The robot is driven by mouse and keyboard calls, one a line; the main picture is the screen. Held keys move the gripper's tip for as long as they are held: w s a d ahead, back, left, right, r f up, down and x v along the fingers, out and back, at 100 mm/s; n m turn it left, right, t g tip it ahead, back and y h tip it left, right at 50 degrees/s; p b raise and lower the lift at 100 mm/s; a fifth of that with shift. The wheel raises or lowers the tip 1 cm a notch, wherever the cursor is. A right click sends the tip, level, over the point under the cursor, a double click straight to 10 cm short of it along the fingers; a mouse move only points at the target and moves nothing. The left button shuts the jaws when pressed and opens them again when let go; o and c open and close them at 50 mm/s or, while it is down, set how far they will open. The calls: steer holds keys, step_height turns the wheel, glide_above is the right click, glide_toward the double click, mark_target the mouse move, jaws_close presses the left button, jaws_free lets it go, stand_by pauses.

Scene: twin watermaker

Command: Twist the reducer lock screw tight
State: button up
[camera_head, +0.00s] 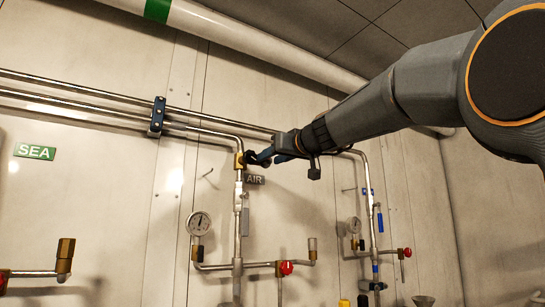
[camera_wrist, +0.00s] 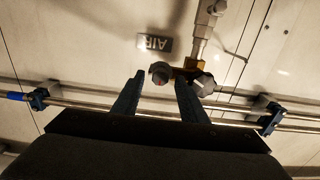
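The brass reducer (camera_head: 239,160) sits at the top of a vertical steel pipe on the wall; it also shows in the wrist view (camera_wrist: 185,74). A round grey knob with a red spot, which looks like the lock screw (camera_wrist: 160,73), sticks out from the brass body. My gripper (camera_head: 263,157) reaches the reducer from the right. In the wrist view its two blue fingers (camera_wrist: 160,80) stand apart, one on each side of the screw head, with a gap visible to the left finger. Contact with the right finger cannot be told. A second grey round part (camera_wrist: 204,85) lies beyond the right finger.
An AIR label (camera_head: 254,179) is just below the gripper. Horizontal steel pipes (camera_head: 80,82) with a blue clamp (camera_head: 157,116) run above. A gauge (camera_head: 199,224) and red valve knob (camera_head: 285,268) are lower. A second pipe set (camera_head: 372,215) stands to the right.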

steer(key=shift+c, duration=0.4)
jaws_close()
steer(key=shift+w+m, duration=0.1)
steer(key=shift+m, duration=0.2)
steer(key=m+b, duration=0.1)
steer(key=m, duration=0.2)
steer(key=shift+m, duration=0.3)
steer(key=m, duration=0.4)
steer(key=shift+d+f+m, duration=0.1)
steer(key=shift+m, duration=0.2)
steer(key=m, duration=0.4)
steer(key=shift+p, duration=0.35)
steer(key=shift+w+f+m+p, duration=0.15)
steer(key=shift+m+p, duration=0.5)
steer(key=shift+m, duration=1.85)
